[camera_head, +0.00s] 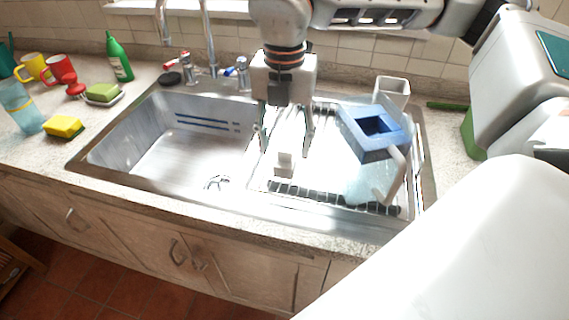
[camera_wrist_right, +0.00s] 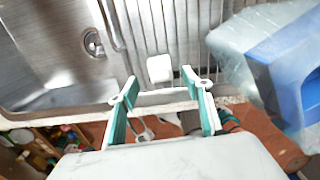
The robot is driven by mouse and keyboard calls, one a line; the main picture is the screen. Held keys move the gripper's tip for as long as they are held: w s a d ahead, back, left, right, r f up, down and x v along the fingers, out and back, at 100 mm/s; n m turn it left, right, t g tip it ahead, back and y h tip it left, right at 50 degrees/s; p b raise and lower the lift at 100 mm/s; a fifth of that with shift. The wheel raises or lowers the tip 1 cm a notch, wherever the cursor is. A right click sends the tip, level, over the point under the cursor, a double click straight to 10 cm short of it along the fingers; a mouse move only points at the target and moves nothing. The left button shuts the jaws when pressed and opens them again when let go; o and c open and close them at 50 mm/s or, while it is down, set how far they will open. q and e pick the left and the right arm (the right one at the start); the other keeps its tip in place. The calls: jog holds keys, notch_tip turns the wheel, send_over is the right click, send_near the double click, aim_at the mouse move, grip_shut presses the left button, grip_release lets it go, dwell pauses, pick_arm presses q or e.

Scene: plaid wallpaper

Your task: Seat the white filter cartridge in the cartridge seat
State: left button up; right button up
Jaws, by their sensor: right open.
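The white filter cartridge (camera_head: 284,163) stands upright on the ribbed drainboard right of the sink basin. It also shows in the right wrist view (camera_wrist_right: 159,68), just beyond the fingertips. My right gripper (camera_head: 284,150) points down over it with its fingers spread, one to each side in the head view. In the wrist view, the gap between the fingers (camera_wrist_right: 158,88) is empty. A clear jug with a blue top (camera_head: 376,152) stands to the right on the drainboard. The dark square opening in that top (camera_head: 373,124) looks like the cartridge seat. My left gripper is not in view.
A pale open container (camera_head: 392,88) stands behind the jug. The empty sink basin (camera_head: 175,150) lies to the left, with taps behind it. Mugs, a green bottle (camera_head: 118,58), a sponge and a blue tumbler stand on the left counter.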

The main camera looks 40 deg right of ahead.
aim_at(285, 151)
notch_tip(285, 151, down, 2)
jog(key=shift+f, duration=0.4)
jog(key=c, duration=1.2)
jog(key=shift+r, duration=0.1)
jog(key=shift+r+p, duration=0.9)
jog(key=shift+r, duration=9)
